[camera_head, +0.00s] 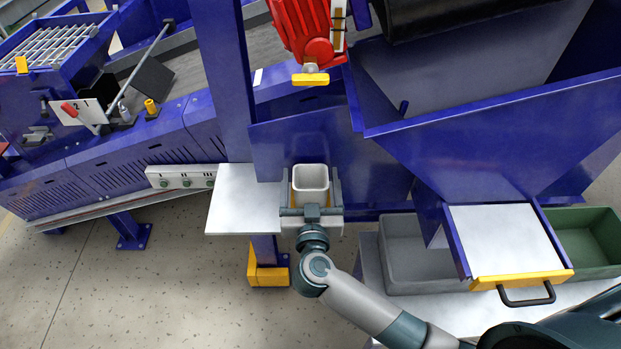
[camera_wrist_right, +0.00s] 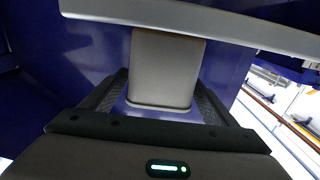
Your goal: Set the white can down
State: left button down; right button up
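The white can (camera_head: 310,178) is a small squarish white cup. It stands upright with its open top showing in the head view, at the right end of the pale shelf (camera_head: 243,200). My left gripper is out of view.
A blue machine frame (camera_head: 222,75) rises behind the shelf. A red motor (camera_head: 305,25) hangs above. To the right are a grey bin (camera_head: 425,270), a drawer with a yellow front (camera_head: 522,279) and a green bin (camera_head: 590,235). The left part of the shelf is bare.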

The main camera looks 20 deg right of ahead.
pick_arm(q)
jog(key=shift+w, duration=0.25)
pick_arm(e)
jog(key=shift+r, duration=0.15)
jog(key=shift+s+a, duration=0.1)
jog(key=shift+s, duration=0.25)
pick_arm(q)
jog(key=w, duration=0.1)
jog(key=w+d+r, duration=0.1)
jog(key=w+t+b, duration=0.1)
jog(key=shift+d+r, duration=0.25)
pick_arm(e)
jog(key=v, duration=1.1)
jog(key=shift+s, duration=0.15)
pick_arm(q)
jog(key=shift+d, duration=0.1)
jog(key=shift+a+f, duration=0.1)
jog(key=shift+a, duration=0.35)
